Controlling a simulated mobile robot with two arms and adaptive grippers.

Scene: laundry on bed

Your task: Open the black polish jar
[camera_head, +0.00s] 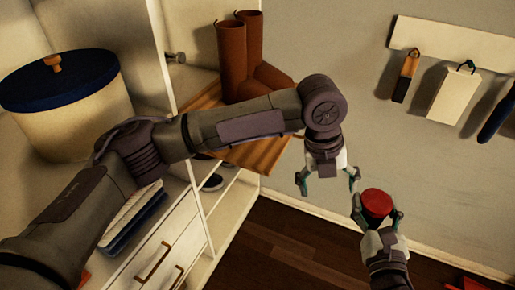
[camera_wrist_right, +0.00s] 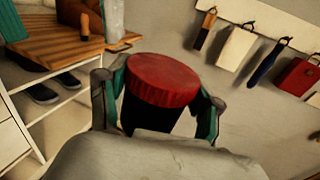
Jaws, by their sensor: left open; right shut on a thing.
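A jar with a red lid (camera_head: 377,203) is held upright or slightly tilted in my right gripper (camera_head: 377,213). In the right wrist view the red lid (camera_wrist_right: 162,78) sits on the black jar body (camera_wrist_right: 148,117), with a teal finger on each side. No gap shows between lid and body. Most of the body is hidden by the fingers and the wrist. My left gripper (camera_head: 329,184) is open and empty, pointing down, up and to the left of the jar in the head view. Its fingers are apart from the lid.
A cream bin with a dark blue lid (camera_head: 60,80) stands on the cabinet at left. Brown boots (camera_head: 232,60) stand on a wooden shelf (camera_head: 250,154). Brushes and cloths hang from a wall rack (camera_head: 450,45). Dark floor (camera_head: 290,240) lies below the grippers.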

